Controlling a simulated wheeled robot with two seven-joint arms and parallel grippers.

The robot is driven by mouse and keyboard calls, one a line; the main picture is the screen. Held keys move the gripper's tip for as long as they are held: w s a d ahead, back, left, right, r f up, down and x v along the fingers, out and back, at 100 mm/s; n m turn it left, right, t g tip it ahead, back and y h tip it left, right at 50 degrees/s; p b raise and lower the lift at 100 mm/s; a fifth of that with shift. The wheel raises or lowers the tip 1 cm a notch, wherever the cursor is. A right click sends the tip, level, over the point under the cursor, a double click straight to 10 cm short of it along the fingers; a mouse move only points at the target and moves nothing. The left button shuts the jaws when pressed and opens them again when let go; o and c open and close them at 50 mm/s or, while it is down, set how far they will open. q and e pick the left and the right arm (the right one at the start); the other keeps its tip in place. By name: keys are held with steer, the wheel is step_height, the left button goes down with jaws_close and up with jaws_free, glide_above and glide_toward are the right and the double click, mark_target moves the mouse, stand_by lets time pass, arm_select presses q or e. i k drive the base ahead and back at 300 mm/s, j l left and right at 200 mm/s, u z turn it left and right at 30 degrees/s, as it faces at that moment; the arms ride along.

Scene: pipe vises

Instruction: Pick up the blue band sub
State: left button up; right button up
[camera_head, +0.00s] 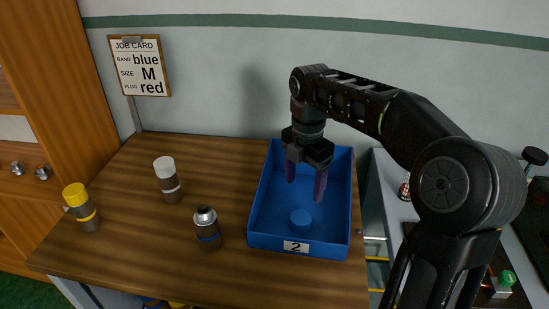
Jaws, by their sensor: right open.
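The blue band sub (207,228) stands upright on the wooden table, left of the blue tray. It is a dark grey cylinder with a blue band and a bare silvery top. My right gripper (305,188) is open and points down over the blue tray (304,252), with nothing between its purple fingers. It is to the right of the blue band sub and apart from it. A short blue round piece (300,220) lies in the tray, below and in front of the fingers. My left gripper is not in view.
A sub with a white top (168,180) and one with a yellow top and yellow band (82,207) stand further left on the table (140,240). A job card (140,66) at the back reads blue, M, red. A grey bench lies at right.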

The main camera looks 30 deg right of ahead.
mark_target(205, 221)
steer(key=k+j, duration=0.8)
steer(key=j, duration=0.1)
